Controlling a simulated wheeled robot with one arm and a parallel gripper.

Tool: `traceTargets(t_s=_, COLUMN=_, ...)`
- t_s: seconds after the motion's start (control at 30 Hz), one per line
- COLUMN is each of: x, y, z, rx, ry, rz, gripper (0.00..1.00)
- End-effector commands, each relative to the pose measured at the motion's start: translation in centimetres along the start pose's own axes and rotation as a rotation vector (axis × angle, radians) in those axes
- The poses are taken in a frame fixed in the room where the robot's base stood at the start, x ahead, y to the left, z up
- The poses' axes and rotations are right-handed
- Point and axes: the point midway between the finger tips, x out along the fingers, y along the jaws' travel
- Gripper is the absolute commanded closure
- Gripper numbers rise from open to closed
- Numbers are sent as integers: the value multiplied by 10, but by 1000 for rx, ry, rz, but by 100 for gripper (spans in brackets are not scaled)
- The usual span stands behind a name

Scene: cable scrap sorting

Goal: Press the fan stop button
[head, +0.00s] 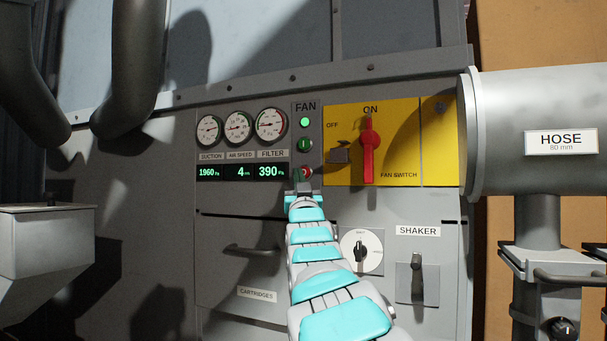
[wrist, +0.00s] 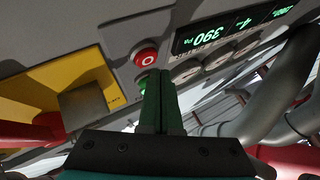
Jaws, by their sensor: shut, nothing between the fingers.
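The red fan stop button (head: 306,172) is at the bottom of the FAN column, with the green start button (head: 305,144) and a lit green lamp (head: 305,122) above it. In the wrist view the red button (wrist: 146,56), marked with a ring, is in clear sight; the green button (wrist: 145,85) is partly hidden by my fingers. My gripper (head: 303,187) is at the red button's lower edge in the head view. In the wrist view its fingers (wrist: 162,76) are shut and empty, tips beside the red button. I cannot tell whether they touch the panel.
The yellow fan switch plate (head: 340,115) with its red handle (head: 368,150) is close on the right, at ON. Gauges (head: 238,128) and displays reading 1960, 4 and 390 are on the left. A shaker lever (head: 417,280) and dial (head: 361,251) are below; a hose pipe (head: 530,95) juts out right.

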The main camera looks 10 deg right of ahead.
Motion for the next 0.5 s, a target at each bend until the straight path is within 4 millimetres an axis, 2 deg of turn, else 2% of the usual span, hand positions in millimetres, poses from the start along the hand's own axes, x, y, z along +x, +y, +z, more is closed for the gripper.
traceTargets(t_s=0.5, x=4, y=4, z=4, rx=1, ry=-1, rz=1, gripper=100)
